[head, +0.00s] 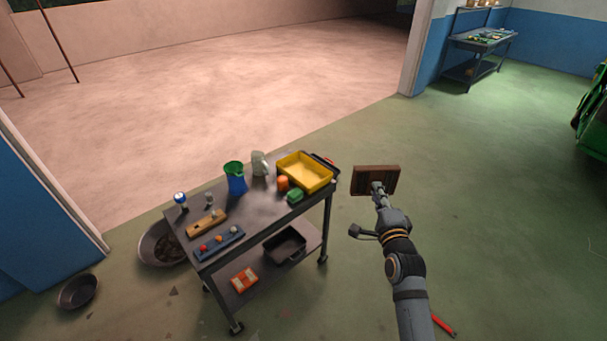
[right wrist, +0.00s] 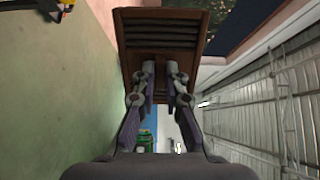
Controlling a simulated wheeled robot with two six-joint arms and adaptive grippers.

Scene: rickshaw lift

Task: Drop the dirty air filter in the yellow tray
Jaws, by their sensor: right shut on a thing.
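The dirty air filter (head: 362,181) is a flat brown rectangular block with dark pleats. My right gripper (head: 378,187) is shut on it and holds it in the air, to the right of the cart. In the right wrist view the filter (right wrist: 160,20) sits between the two fingers of my right gripper (right wrist: 160,82), its pleated face toward the camera. The yellow tray (head: 287,178) is on the far right corner of the cart top, left of the filter and apart from it. It looks empty. My left gripper is not in view.
The dark cart (head: 254,214) carries a blue and green container (head: 235,178), an orange cup (head: 283,184), a green block (head: 295,196) and small tools. Its lower shelf holds a black bin (head: 285,246). Pans lie on the floor at left. The floor right of the cart is mostly clear.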

